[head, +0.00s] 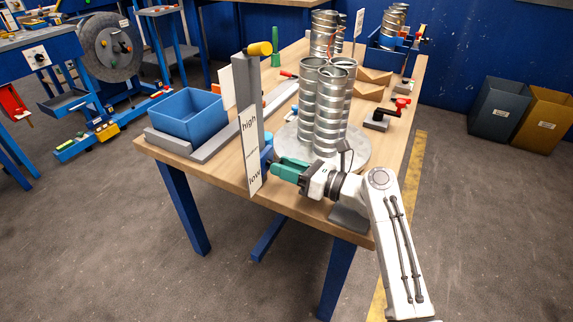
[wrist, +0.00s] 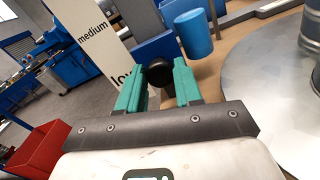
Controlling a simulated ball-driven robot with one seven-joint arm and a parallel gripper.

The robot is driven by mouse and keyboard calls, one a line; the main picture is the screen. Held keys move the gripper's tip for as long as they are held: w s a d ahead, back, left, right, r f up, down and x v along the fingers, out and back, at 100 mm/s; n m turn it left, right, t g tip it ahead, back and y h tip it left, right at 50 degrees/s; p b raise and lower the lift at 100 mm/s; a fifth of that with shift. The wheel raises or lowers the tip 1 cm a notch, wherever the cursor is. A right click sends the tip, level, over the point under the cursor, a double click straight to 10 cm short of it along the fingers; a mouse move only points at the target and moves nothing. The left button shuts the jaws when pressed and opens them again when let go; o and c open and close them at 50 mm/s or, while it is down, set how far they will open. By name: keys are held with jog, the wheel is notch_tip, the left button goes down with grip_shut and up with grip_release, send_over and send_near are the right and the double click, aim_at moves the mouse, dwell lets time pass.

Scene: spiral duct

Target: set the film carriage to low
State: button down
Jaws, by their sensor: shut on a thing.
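The film carriage is a blue block (wrist: 157,47) on a grey upright mast (head: 246,85) at the table's front edge. A label strip (head: 250,150) on the mast reads high at the top, medium between and low at the bottom. The carriage (head: 266,158) stands in the lower part of the strip, near the low mark. A black knob (wrist: 158,72) sticks out of it, beside the partly hidden low label in the wrist view. My gripper (head: 274,168) has its teal fingers (wrist: 158,76) shut on this knob. The knob is hidden in the head view.
A blue cylinder (wrist: 195,35) sits beside the carriage. Metal spiral ducts (head: 330,110) stand on a round turntable (head: 360,145) just behind my gripper. A blue bin (head: 188,118) is left of the mast. Floor in front is clear.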

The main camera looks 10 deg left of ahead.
jog(key=c, duration=0.8)
grip_release()
jog(key=shift+f, duration=0.2)
jog(key=shift+o, duration=0.2)
jog(key=p+v, duration=0.2)
jog(key=v, duration=0.8)
jog(key=shift+s+d, duration=0.15)
jog(key=shift+d, duration=0.25)
